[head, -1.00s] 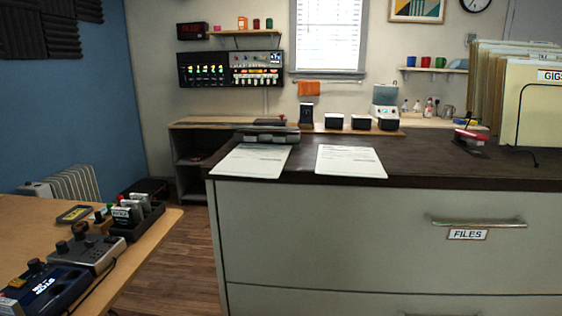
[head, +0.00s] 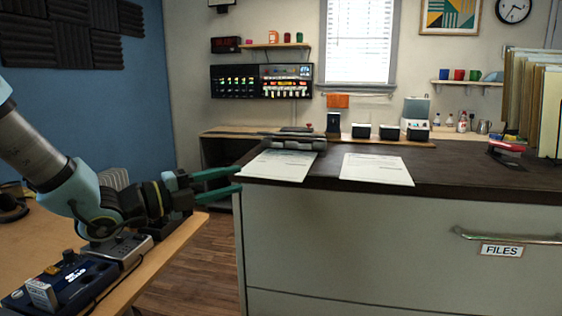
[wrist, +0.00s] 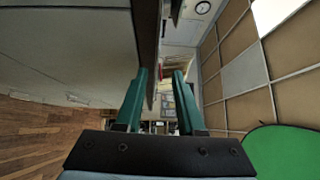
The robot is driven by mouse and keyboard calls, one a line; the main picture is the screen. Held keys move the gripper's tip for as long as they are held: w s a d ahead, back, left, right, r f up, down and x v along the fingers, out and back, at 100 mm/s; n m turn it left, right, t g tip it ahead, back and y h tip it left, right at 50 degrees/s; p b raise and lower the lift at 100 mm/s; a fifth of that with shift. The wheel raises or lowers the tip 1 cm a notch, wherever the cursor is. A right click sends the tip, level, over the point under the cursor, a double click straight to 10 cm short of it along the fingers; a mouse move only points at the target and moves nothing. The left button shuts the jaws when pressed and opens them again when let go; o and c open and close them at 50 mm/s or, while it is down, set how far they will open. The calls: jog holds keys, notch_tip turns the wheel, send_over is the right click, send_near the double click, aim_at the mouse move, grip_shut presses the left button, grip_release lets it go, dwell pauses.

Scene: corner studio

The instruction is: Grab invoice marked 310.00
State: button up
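Two white paper sheets lie on the dark top of the filing cabinet (head: 460,187). The left sheet (head: 277,166) sits partly by a dark hole punch or similar device (head: 293,143) at its back edge. The right sheet (head: 376,169) lies flat and apart from it. The print on both is too small to read, so I cannot tell which is marked 310.00. My gripper (head: 238,179) is left of the cabinet's front left corner, near top height, its green fingers apart and empty. The wrist view also shows the open fingers (wrist: 160,85).
A wooden desk (head: 165,262) with pedals and small devices stands at the lower left, under my arm. A red stapler (head: 506,148) and upright folders (head: 540,100) stand at the cabinet's right. Wooden floor (head: 205,255) shows between desk and cabinet.

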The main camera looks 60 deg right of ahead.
aim_at(255, 174)
jog(key=x, duration=0.1)
jog(key=p+x, duration=0.1)
jog(key=x, duration=0.1)
jog(key=p+x, duration=0.1)
jog(key=x, duration=0.1)
jog(key=shift+w+d, duration=0.2)
jog(key=shift+d, duration=0.15)
jog(key=shift+s+d+f, duration=0.15)
jog(key=shift+s+d, duration=0.05)
jog(key=shift+d, duration=0.3)
jog(key=shift+c, duration=0.3)
grip_shut()
